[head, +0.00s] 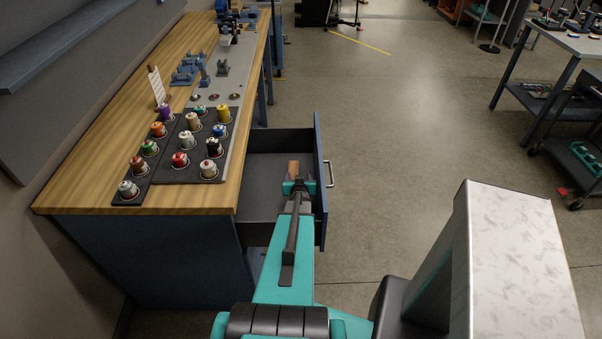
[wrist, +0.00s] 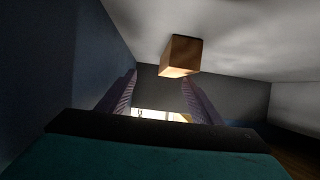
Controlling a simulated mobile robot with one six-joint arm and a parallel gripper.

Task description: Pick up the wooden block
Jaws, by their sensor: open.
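The wooden block (head: 293,168) is a small brown block inside the open drawer (head: 262,168) of the workbench. My gripper (head: 298,184) reaches into the drawer and partly covers the block's near end in the head view. In the wrist view the block (wrist: 180,56) rests against a pale grey surface at the top of the picture. My gripper (wrist: 160,92) is open there, with one finger on each side and nothing between them. The block shows above the fingertips, a little right of the middle, and apart from them. The exact gap is hard to judge.
The drawer front with its handle (head: 329,174) stands right of my arm. A dark blue drawer wall (wrist: 85,50) is close at left in the wrist view. The wooden benchtop (head: 100,150) holds several coloured-top jars (head: 180,160). Open floor (head: 400,130) lies right.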

